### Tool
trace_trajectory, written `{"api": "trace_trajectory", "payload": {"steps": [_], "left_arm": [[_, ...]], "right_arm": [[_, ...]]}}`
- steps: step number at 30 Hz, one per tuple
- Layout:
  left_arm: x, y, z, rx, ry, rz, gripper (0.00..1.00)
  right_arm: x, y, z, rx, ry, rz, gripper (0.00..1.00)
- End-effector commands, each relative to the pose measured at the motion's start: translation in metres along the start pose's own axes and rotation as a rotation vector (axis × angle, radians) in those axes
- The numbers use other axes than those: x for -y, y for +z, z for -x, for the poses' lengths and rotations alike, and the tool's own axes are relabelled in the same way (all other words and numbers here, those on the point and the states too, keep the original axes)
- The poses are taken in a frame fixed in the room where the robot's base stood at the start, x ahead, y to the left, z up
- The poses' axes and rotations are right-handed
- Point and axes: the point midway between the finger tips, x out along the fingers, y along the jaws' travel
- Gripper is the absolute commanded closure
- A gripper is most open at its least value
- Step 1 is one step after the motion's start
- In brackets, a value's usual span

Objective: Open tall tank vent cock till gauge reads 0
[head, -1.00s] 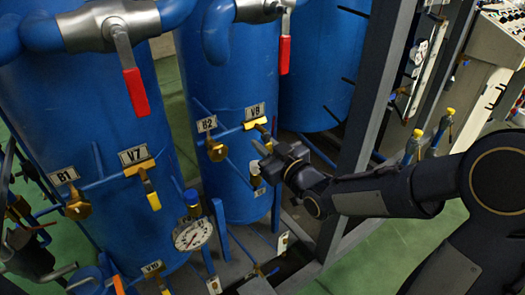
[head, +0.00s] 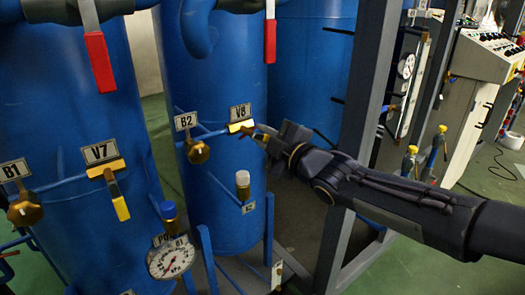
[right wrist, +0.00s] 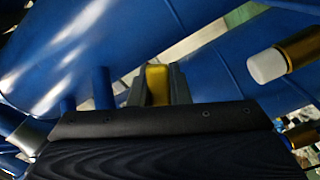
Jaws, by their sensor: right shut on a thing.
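Blue tanks stand side by side; the middle one (head: 215,90) carries the V8 tag (head: 240,111). The V8 cock has a yellow-and-brass body (head: 240,126) just below that tag. My right gripper (head: 263,136) is at the right end of this cock, shut on its yellow handle. In the right wrist view the yellow handle (right wrist: 157,84) sits between the two fingers, and most of it is hidden. A round white gauge (head: 171,259) stands low in front, under a blue-capped fitting. Its needle is too small to read. My left gripper is not in view.
The B2 brass valve (head: 198,151) is left of V8. A white-capped fitting (head: 243,179) is below it. The V7 cock (head: 107,171) and B1 valve (head: 25,209) are on the left tank. Red handles (head: 100,62) hang above. A grey frame post (head: 352,130) stands right of the gripper.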

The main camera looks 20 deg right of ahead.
Motion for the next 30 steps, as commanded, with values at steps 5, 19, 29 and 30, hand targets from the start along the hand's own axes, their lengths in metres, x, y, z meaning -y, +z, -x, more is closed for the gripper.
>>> {"api": "trace_trajectory", "payload": {"steps": [5,19,29,30], "left_arm": [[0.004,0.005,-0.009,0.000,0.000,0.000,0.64],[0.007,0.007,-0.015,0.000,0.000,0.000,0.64],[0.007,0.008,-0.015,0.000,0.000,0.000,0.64],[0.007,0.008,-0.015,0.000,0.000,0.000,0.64]], "right_arm": [[-0.004,-0.002,0.000,0.001,0.000,0.153,1.00],[-0.014,-0.008,0.000,0.000,-0.002,0.394,1.00],[-0.016,-0.009,0.000,0.000,-0.002,0.424,1.00],[-0.016,-0.009,0.000,0.000,-0.002,0.424,1.00]]}}
